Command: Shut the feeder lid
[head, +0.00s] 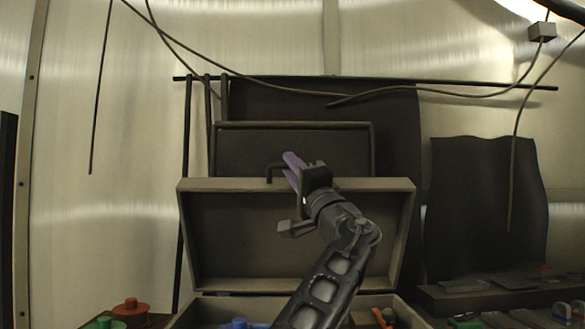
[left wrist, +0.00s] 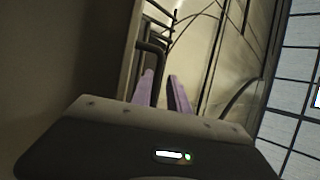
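The feeder lid (head: 240,184) stands raised in the head view, its dark hollow inside facing me, above the open feeder box (head: 205,308) at the bottom. A dark bar handle (head: 269,171) sticks up at the lid's top edge; it also shows in the left wrist view (left wrist: 155,62). My left gripper (head: 287,164) is at the handle, with its purple fingers apart. In the left wrist view the fingers (left wrist: 160,80) show a gap with the handle in line with it; I cannot tell whether they touch it. My right gripper is not in view.
Dark panels and a horizontal rail (head: 470,86) stand behind the lid. Cables hang from the wall above. A red knobbed object (head: 131,308) is at the lower left. A dark ledge with several small items (head: 500,288) is at the lower right.

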